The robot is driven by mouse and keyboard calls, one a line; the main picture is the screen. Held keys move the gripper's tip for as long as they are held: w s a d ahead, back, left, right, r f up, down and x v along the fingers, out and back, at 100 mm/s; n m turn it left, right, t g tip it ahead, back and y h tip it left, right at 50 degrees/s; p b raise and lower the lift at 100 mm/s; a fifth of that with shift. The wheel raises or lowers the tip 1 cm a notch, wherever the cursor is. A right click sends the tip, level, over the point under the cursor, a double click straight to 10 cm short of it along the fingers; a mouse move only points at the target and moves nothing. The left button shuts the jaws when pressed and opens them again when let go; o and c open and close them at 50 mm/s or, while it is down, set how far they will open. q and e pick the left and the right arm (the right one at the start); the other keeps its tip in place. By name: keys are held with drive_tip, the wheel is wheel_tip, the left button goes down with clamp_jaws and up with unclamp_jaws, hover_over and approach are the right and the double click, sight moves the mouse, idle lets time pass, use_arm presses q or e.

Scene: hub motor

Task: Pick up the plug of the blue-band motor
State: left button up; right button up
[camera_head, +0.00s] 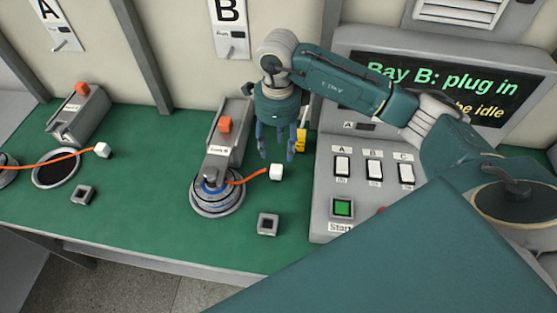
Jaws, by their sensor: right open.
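The blue-band motor (216,198) is a round grey hub with a blue ring, seated at the front of the bay B fixture (230,135). An orange cable runs right from it to its plug, a small white cube (276,172) near the green bench top's middle. My right gripper (277,156) points down with its fingers apart, just above and behind the plug in the picture. It holds nothing that I can see. I cannot tell the exact height gap between fingertips and plug. My left gripper is out of view.
A dark square socket (268,224) sits in front of the plug. The switch panel (322,205) stands close on the right. A yellow object (301,138) is partly hidden behind my gripper. At left are another fixture (80,117), white plug (102,150) and socket (83,195).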

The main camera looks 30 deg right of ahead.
sight(278, 169)
drive_tip(key=f, duration=0.1)
drive_tip(key=s+f, duration=0.1)
drive_tip(key=f+p, duration=0.1)
drive_tip(key=f, duration=0.1)
drive_tip(key=shift+s+a, duration=0.15)
drive_tip(key=shift+a, duration=0.25)
drive_tip(key=shift+f, duration=0.35)
wheel_tip(278, 169, down, 4)
drive_tip(key=p, duration=0.2)
drive_tip(key=shift+d+f+p, duration=0.1)
drive_tip(key=shift+f+p, duration=0.1)
drive_tip(key=shift+p, duration=0.1)
drive_tip(key=shift+f, duration=0.4)
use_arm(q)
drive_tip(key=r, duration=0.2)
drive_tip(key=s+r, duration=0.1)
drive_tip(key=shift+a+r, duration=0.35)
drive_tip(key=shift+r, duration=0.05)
use_arm(e)
drive_tip(key=shift+c, duration=0.5)
drive_tip(key=c, duration=0.8)
clamp_jaws()
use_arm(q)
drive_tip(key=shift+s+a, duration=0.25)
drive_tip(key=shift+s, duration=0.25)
